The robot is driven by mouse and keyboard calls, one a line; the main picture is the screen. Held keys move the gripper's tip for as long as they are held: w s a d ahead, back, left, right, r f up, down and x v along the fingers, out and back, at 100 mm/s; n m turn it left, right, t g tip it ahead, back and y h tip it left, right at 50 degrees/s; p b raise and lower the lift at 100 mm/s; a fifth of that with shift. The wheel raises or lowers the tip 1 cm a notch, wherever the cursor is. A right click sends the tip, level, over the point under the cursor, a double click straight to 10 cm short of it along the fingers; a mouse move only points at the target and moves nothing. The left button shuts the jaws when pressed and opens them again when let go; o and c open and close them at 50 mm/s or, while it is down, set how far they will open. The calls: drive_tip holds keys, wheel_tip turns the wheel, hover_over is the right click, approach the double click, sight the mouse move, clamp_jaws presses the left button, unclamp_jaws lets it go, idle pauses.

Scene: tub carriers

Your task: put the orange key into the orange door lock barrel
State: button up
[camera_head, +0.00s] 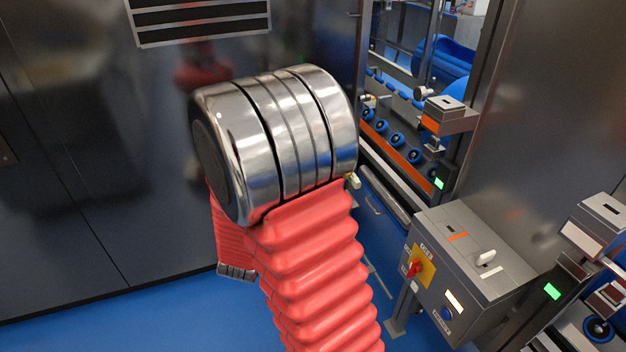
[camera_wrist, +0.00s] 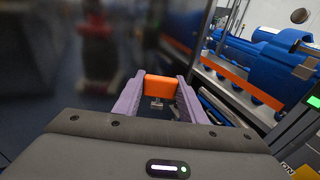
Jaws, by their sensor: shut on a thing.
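The orange key (camera_wrist: 158,88) is in the wrist view, with an orange block-shaped head and a small metal part below it. My gripper (camera_wrist: 159,90) has its two purple fingers shut on the head, one on each side. In the head view my red and metal arm hides the gripper and the key. The orange door lock barrel (camera_head: 447,117) is in the head view, a grey box with a slot on top and an orange front label, mounted on the door post right of my arm. The key is apart from it.
A grey control box (camera_head: 470,262) with a red switch, an orange mark and a white handle stands at the lower right. A similar slotted box with a white label (camera_head: 600,222) is at the right edge. Blue rollers (camera_head: 395,138) lie behind the doorway. Dark panels stand left.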

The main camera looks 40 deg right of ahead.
drive_tip(key=w+a+f+n+t+y, duration=0.1)
drive_tip(key=a+n+y, duration=0.1)
drive_tip(key=a, duration=0.6)
drive_tip(key=w+a+f+n+t+y, duration=0.1)
drive_tip(key=w+a+n+t+y, duration=0.1)
drive_tip(key=a, duration=0.6)
drive_tip(key=w+a+f+n+t+y, duration=0.1)
drive_tip(key=w+a+n+y, duration=0.1)
drive_tip(key=a, duration=0.6)
drive_tip(key=shift+w+a+t+y, duration=0.15)
drive_tip(key=shift+a+t+y, duration=0.2)
drive_tip(key=shift+y, duration=0.55)
